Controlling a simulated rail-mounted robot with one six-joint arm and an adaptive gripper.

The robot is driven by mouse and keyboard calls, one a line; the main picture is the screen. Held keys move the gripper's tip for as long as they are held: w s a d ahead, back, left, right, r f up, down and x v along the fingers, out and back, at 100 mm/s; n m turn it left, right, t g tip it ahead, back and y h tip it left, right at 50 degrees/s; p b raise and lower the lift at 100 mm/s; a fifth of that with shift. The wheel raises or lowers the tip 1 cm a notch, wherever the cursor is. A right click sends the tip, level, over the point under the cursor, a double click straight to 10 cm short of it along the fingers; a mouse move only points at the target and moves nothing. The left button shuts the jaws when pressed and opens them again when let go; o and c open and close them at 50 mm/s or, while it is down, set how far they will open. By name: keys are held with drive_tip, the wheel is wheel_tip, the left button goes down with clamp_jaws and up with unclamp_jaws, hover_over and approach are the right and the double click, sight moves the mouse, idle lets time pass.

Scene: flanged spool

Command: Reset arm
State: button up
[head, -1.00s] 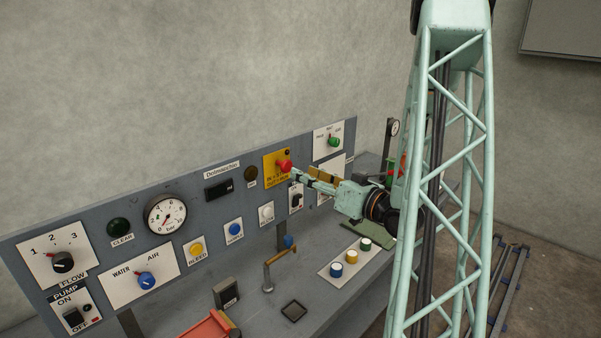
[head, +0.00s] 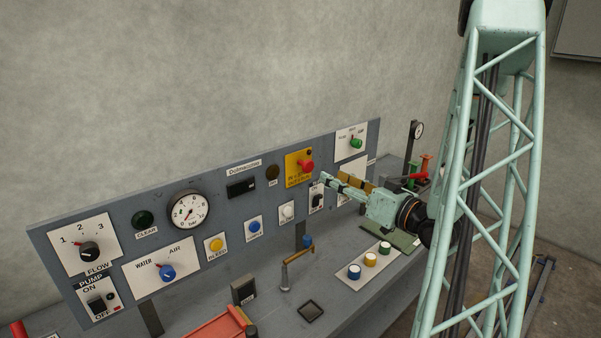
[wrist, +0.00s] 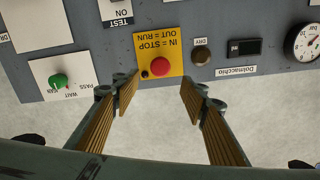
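My gripper (head: 338,181) is in front of the right part of the grey control panel (head: 110,213). The wrist view shows its two fingers (wrist: 163,95) apart with nothing between them, so it is open and empty. Beyond the fingertips is the red mushroom stop button (wrist: 160,65) on a yellow plate; it also shows in the head view (head: 306,166). In the head view the fingers are a little right of and below the button. They look clear of it, though the exact gap is hard to judge.
A green knob (head: 356,143) is on the panel's upper right. The pressure gauge (head: 189,210) and blue WATER/AIR knob (head: 167,272) are to the left. A small tap (head: 288,268) and a plate with several coloured caps (head: 369,260) stand on the bench. Red and green fittings stand behind my arm.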

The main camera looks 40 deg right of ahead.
idle(0.3)
drive_tip(key=shift+w+a+f+n+g+h+b, duration=0.65)
drive_tip(key=shift+w+a+g+h, duration=0.95)
drive_tip(key=shift+w+a+g, duration=1.8)
drive_tip(key=s+a+r+m+g+b, duration=0.1)
drive_tip(key=s+a+g, duration=0.15)
drive_tip(key=a, duration=0.35)
drive_tip(key=s+a+r+g, duration=0.1)
drive_tip(key=s+a+r, duration=0.15)
drive_tip(key=a, duration=0.35)
drive_tip(key=s+a+r+g+y+b, duration=0.1)
drive_tip(key=s+a+g+y, duration=0.1)
drive_tip(key=s+a, duration=0.95)
drive_tip(key=s+a+r+n+g+b, duration=0.1)
drive_tip(key=s+a, duration=0.5)
drive_tip(key=s, duration=0.3)
drive_tip(key=s+a+r+n+y+b, duration=0.1)
drive_tip(key=s+a+r, duration=0.1)
drive_tip(key=s+a, duration=0.4)
drive_tip(key=shift+s+a+r+n+g, duration=0.15)
drive_tip(key=shift+s+a+n+g, duration=0.2)
drive_tip(key=shift+s, duration=1.8)
